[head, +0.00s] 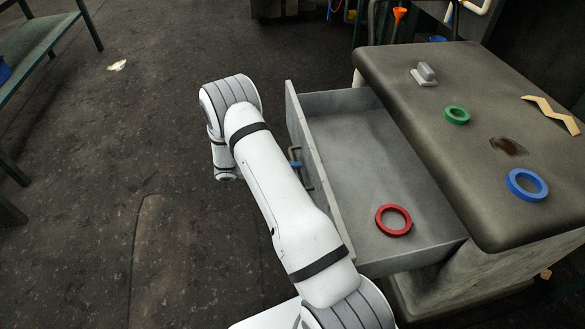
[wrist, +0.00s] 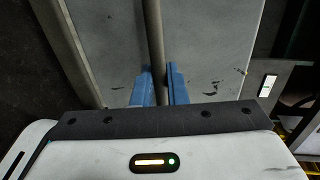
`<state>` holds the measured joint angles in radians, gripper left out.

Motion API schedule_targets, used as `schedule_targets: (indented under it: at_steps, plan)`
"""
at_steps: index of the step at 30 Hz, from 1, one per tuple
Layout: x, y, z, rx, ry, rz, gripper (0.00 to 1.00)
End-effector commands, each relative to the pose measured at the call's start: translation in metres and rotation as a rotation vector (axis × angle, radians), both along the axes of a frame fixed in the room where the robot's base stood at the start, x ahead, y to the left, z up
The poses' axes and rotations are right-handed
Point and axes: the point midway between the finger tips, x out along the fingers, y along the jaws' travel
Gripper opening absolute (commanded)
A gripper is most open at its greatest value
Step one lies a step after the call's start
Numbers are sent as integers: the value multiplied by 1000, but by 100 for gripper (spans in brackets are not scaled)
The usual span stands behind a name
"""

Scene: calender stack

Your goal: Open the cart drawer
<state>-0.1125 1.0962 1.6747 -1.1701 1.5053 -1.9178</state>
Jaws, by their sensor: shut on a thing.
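The grey cart drawer (head: 345,135) stands pulled well out of the cart (head: 430,75) in the head view, its inside open to view. A red ring (head: 393,220) lies on the drawer floor near its front right corner. The drawer handle (head: 305,172) is a dark bar on the drawer's outer face. My gripper (head: 295,163) is at this handle, mostly hidden behind my white arm. In the wrist view my gripper's two blue fingers (wrist: 160,88) are shut on the handle bar (wrist: 156,40), one finger on each side, against the drawer face (wrist: 205,40).
On the cart top lie a green ring (head: 457,115), a blue ring (head: 526,185), a grey block with a handle (head: 424,74) and a zigzag wooden piece (head: 552,114). A green bench (head: 35,45) stands at the far left. The floor (head: 130,150) left of my arm is mostly clear.

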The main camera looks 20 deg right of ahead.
Motion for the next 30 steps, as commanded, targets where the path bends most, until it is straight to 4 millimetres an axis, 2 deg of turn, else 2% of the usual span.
schedule_targets:
  at_steps: [6,14,15,21,30]
  plan:
    - [4,13,-3,5,-1,17,0]
    - [2,12,-4,5,1,15,0]
    - [2,12,-4,6,2,14,14]
    - [1,10,-3,3,2,8,29]
    - [3,14,0,1,1,6,29]
